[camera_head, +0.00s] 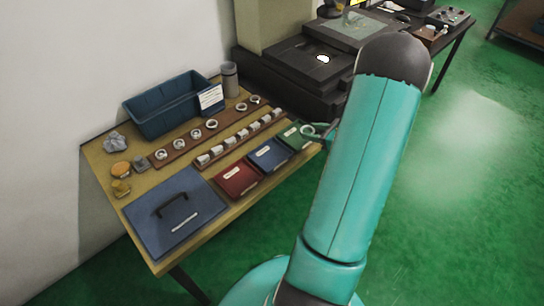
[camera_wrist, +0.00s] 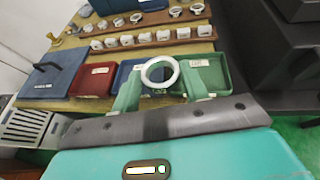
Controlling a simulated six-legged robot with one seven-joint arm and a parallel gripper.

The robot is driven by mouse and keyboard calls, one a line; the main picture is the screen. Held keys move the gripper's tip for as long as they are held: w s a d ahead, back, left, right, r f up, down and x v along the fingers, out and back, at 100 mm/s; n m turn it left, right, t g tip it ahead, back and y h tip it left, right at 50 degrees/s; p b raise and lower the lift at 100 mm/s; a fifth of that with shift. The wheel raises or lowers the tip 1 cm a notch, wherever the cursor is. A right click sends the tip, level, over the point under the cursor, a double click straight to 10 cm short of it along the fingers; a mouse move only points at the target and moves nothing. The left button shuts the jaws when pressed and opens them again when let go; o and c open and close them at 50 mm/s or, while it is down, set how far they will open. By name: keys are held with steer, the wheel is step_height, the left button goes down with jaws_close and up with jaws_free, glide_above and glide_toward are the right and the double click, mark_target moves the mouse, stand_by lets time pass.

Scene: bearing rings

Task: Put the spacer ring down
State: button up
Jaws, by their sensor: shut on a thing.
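My gripper (camera_wrist: 160,91) is shut on a white spacer ring (camera_wrist: 176,73) in the wrist view. The ring sits between the fingertips, its hole facing the camera. In the head view the ring (camera_head: 304,130) shows beside my teal arm, which hides most of the gripper (camera_head: 325,134). The ring appears above or just in front of the green tray (camera_head: 290,137), at the right end of a row of trays. The tray also shows behind the fingers in the wrist view (camera_wrist: 212,76). I cannot tell the height of the ring over it.
A blue tray (camera_head: 268,155) and a red tray (camera_head: 236,179) stand left of the green one. Behind are racks of white blocks (camera_head: 229,142) and rings (camera_head: 196,134). Dark equipment (camera_head: 290,80) stands behind right.

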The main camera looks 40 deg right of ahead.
steer(key=w+a+f, duration=0.1)
steer(key=a, duration=0.1)
steer(key=w+a+f, duration=0.1)
steer(key=w+a, duration=0.1)
steer(key=w+a+f, duration=0.1)
steer(key=w+a, duration=0.1)
steer(key=shift+w+f, duration=0.2)
steer(key=shift+f, duration=0.05)
glide_above(275, 160)
steer(key=f, duration=0.5)
steer(key=shift+s+d+f, duration=0.15)
steer(key=shift+d, duration=0.05)
steer(key=shift+w+a+f, duration=0.1)
steer(key=shift+f, duration=0.8)
steer(key=shift+w+a+f, duration=0.1)
steer(key=shift+f, duration=0.75)
steer(key=shift+f, duration=0.15)
steer(key=o, duration=1)
